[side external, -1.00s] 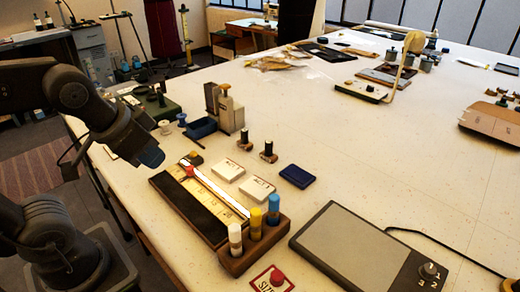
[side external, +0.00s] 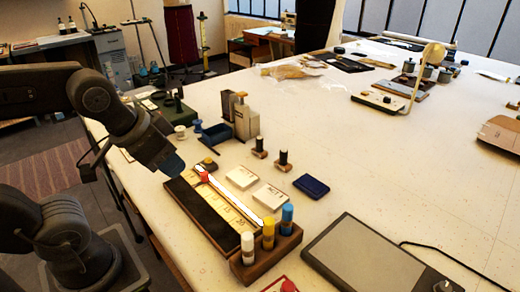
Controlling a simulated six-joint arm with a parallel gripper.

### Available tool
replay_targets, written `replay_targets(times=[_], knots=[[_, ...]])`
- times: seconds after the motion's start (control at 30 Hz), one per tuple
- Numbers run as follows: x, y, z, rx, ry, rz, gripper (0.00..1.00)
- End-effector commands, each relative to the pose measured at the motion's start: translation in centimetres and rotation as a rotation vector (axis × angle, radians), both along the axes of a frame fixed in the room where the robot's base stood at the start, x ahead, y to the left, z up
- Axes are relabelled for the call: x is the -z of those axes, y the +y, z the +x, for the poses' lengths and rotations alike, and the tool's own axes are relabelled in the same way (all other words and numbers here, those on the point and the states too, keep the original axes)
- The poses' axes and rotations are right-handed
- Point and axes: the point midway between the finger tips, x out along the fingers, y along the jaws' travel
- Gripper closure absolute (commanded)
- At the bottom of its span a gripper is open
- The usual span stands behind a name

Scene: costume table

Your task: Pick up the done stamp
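Two small stamps with dark upright handles and wooden bases stand on the white table. One stamp (side external: 260,147) is on the left and the other (side external: 284,160) is just right of it. I cannot read a label on either, so I cannot tell which is the done stamp. My gripper (side external: 173,166) has a blue end and hangs left of both stamps, over the table's left edge near a dark wooden tray. It is clearly apart from the stamps. Its fingers are too small and dark to show whether they are open, and I see nothing held.
Two white cards (side external: 257,187) and a dark blue pad (side external: 311,186) lie in front of the stamps. The long tray (side external: 207,215) and a wooden rack with coloured tubes (side external: 267,255) are nearer. A beige dispenser (side external: 246,120) stands behind. The table's right middle is clear.

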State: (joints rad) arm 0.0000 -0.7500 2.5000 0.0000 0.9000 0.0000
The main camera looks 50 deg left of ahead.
Motion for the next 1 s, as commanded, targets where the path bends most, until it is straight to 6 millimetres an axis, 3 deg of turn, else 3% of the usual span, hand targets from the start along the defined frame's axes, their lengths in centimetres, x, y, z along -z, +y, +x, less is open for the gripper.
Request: replay_targets(times=[0.23, 0.57, 0.67, 0.77, 1.0], knots=[[0.0, 0.0, 0.0, 0.000, 0.000, 0.000, 0.45], [-0.5, 0.1, 0.8, -0.020, 0.010, -0.006, 0.45], [-1.7, 0.5, 2.7, -0.071, 0.038, -0.020, 0.45], [-3.1, 1.1, 5.9, -0.153, 0.078, -0.041, 0.45], [-4.7, 3.4, 15.1, -0.387, 0.176, -0.091, 0.45]])
